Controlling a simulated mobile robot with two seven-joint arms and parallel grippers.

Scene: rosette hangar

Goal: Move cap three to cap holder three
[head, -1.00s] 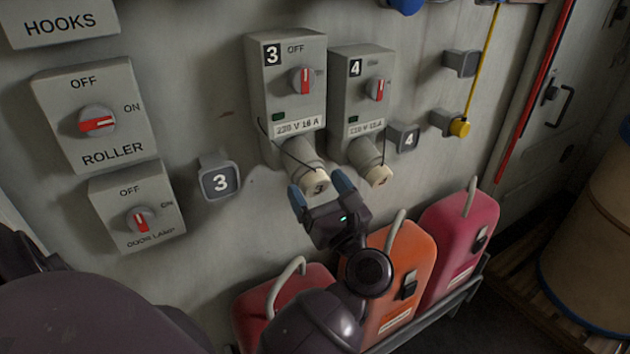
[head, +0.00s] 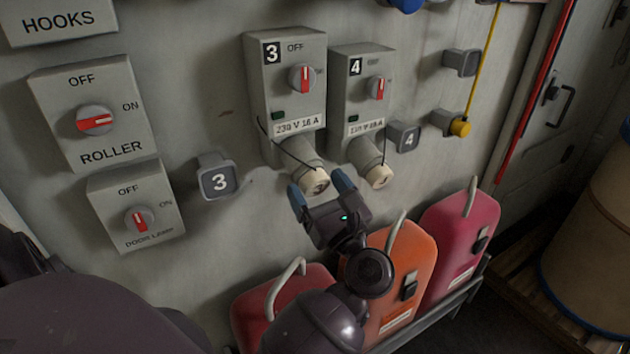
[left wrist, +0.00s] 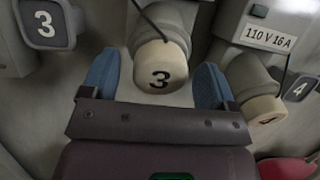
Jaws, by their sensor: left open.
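Cap three (head: 315,182) is a cream cap marked 3 on the socket below box 3 (head: 287,86), with a dark cord running to it. It also shows in the left wrist view (left wrist: 159,66). My left gripper (head: 321,186) is open, its blue fingertips on either side of the cap. In the left wrist view the fingers (left wrist: 154,85) straddle the cap with gaps on both sides. Cap holder three (head: 218,180) is a grey square block marked 3 on the wall, left of the cap. It also shows in the left wrist view (left wrist: 46,24). My right gripper is not in view.
Box 4 (head: 361,90) with its own cap (head: 379,176) is close to the right of the gripper. Holder 4 (head: 404,137) sticks out beside it. Red and orange canisters (head: 389,278) stand below. Switch boxes (head: 97,118) are at left.

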